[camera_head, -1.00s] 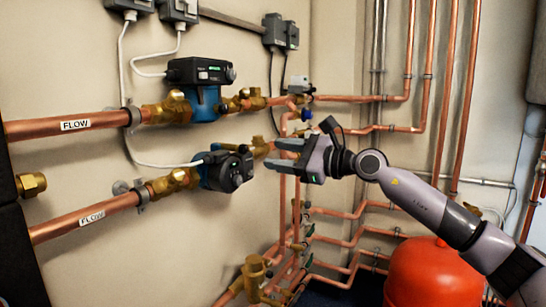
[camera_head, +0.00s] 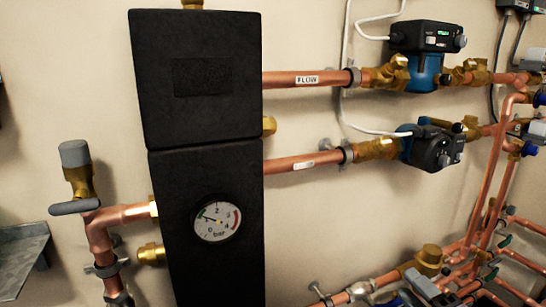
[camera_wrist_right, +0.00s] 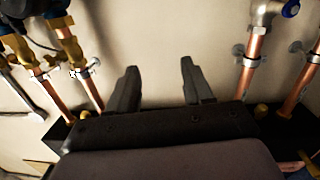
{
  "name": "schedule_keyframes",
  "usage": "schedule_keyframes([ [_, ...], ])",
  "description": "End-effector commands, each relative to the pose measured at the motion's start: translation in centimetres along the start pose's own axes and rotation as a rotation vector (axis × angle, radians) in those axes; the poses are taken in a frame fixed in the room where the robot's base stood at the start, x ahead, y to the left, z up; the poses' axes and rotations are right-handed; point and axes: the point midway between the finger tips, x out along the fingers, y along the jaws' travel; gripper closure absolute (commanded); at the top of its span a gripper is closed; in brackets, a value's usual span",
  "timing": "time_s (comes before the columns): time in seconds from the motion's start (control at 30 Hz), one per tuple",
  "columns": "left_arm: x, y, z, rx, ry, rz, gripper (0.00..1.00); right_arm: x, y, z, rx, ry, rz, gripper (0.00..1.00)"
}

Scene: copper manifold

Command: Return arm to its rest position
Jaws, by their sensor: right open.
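My right gripper (camera_wrist_right: 160,66) shows in the right wrist view. Its two dark fingers stand apart with nothing between them, only plain wall behind. I cannot make it out clearly in the head view. My left gripper is in neither current view.
A black box (camera_head: 205,135) with a pressure gauge (camera_head: 216,220) stands before the wall. Copper pipes run right from it to an upper pump (camera_head: 423,72) and a lower pump (camera_head: 436,150). A grey-capped valve (camera_head: 76,165) stands left. Several pipes crowd the lower right.

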Motion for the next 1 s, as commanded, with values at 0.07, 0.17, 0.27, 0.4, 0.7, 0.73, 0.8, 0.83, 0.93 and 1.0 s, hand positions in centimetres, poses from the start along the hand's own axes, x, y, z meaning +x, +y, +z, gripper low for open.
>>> schedule_keyframes([
  [0.07,0.0,0.0,0.0,0.0,0.0,0.0,0.57,-2.3,-4.0,-2.2,0.288,-0.065,-0.082,0.49],
  [0.17,0.0,0.0,0.0,0.0,0.0,0.0,0.57,-5.4,-8.5,-4.8,0.635,-0.166,-0.187,0.49],
  [0.27,0.0,0.0,0.0,0.0,0.0,0.0,0.57,-8.8,-12.3,-7.6,0.948,-0.281,-0.288,0.49],
  [0.4,0.0,0.0,0.0,0.0,0.0,0.0,0.57,-13.4,-16.1,-11.6,1.317,-0.444,-0.406,0.49],
  [0.7,-2.3,0.2,-3.2,-0.001,0.006,-0.003,0.57,-17.8,-15.0,-15.2,1.636,-0.617,-0.504,0.49],
  [0.73,-2.7,0.2,-3.8,-0.001,0.01,-0.003,0.57,-17.8,-14.4,-15.1,1.634,-0.617,-0.504,0.49],
  [0.8,-3.6,0.3,-5.1,-0.001,0.015,-0.005,0.57,-17.8,-13.1,-14.9,1.629,-0.618,-0.502,0.49],
  [0.83,-4.0,0.3,-5.5,-0.002,0.016,-0.007,0.57,-17.8,-12.5,-14.9,1.627,-0.618,-0.501,0.49],
  [0.93,-5.3,0.2,-7.1,0.0,0.015,-0.011,0.57,-17.8,-10.3,-14.6,1.621,-0.619,-0.497,0.49],
  [1.0,-6.3,0.1,-8.1,0.004,0.01,-0.015,0.57,-17.8,-8.7,-14.4,1.616,-0.62,-0.495,0.49],
])
